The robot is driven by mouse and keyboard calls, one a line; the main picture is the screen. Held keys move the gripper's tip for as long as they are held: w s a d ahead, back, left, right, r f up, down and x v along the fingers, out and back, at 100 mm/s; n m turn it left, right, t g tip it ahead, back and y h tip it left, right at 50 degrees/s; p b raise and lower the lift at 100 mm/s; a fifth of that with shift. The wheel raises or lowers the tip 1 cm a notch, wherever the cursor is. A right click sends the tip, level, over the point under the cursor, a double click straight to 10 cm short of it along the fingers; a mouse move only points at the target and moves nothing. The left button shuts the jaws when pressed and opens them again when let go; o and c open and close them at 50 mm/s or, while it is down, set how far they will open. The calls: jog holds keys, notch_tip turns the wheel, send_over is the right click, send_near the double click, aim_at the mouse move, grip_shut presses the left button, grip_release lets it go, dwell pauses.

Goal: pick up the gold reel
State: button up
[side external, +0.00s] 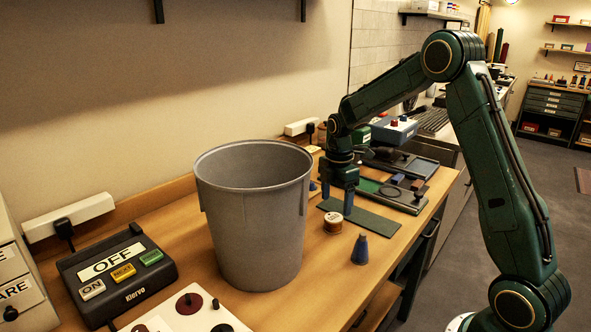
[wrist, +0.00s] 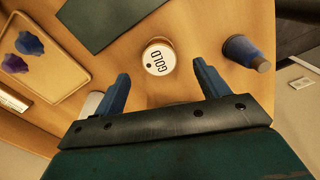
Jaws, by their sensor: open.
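The gold reel (side external: 333,222) stands upright on the wooden table, right of the grey bin in the side view. In the wrist view its white top (wrist: 158,58) reads "GOLD" and faces the camera. My gripper (side external: 338,188) is above the table near the reel, beside the bin's rim. In the wrist view my gripper's two blue fingers (wrist: 160,84) are spread wide and empty. The reel appears ahead of the gap between them, apart from both fingers.
A tall grey bin (side external: 252,230) stands left of the gripper. A dark green mat (side external: 362,220) lies behind the reel. A switch box (side external: 120,272) sits far left.

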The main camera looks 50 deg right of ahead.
aim_at(334, 217)
jog(key=shift+f, duration=0.75)
jog(key=shift+w+a+f, duration=0.1)
jog(key=shift+w+f, duration=0.05)
jog(key=shift+f, duration=2.45)
jog(key=c, duration=1.1)
jog(key=shift+o, duration=0.2)
jog(key=shift+r, duration=0.2)
notch_tip(334, 217, up, 20)
jog(key=shift+f, duration=0.15)
